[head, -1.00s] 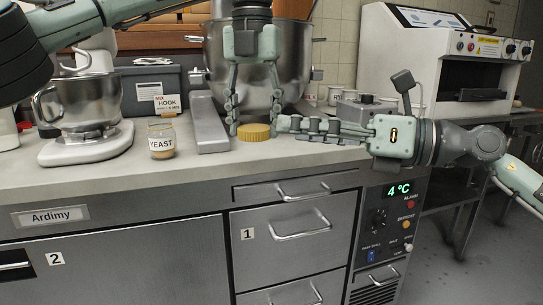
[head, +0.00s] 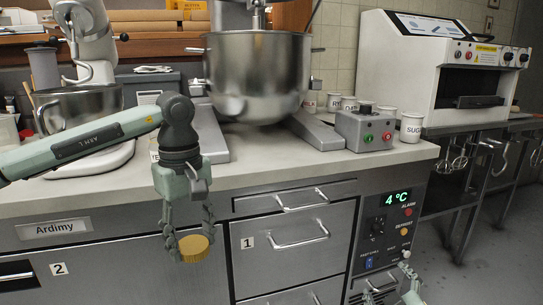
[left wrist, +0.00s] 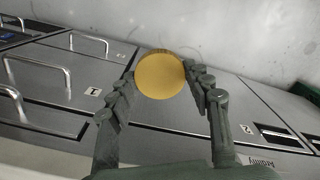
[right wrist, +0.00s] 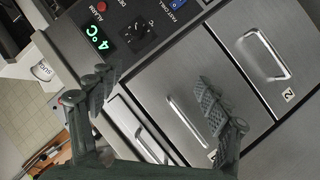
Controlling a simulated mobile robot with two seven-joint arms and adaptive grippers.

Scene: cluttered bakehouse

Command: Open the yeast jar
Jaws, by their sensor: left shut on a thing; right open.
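The round yellow-brown lid (head: 194,248) is between the fingertips of my left gripper (head: 190,240), which is shut on it. It hangs in front of the counter's drawer fronts, below the counter edge. In the left wrist view the lid (left wrist: 161,76) shows its flat face, with a finger on each side. The yeast jar (head: 154,156) stands on the counter, almost wholly hidden behind my left arm and gripper; only a bit of its label shows. My right gripper (head: 402,275) is low at the right, in front of the fridge panel. In the right wrist view (right wrist: 150,90) its fingers are apart and empty.
A large steel mixer bowl (head: 258,72) stands at the back of the counter. A grey control box (head: 364,130) and a sugar mug (head: 411,127) stand to its right. The counter front (head: 300,165) is clear. Drawer handles (head: 298,236) stick out below the edge.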

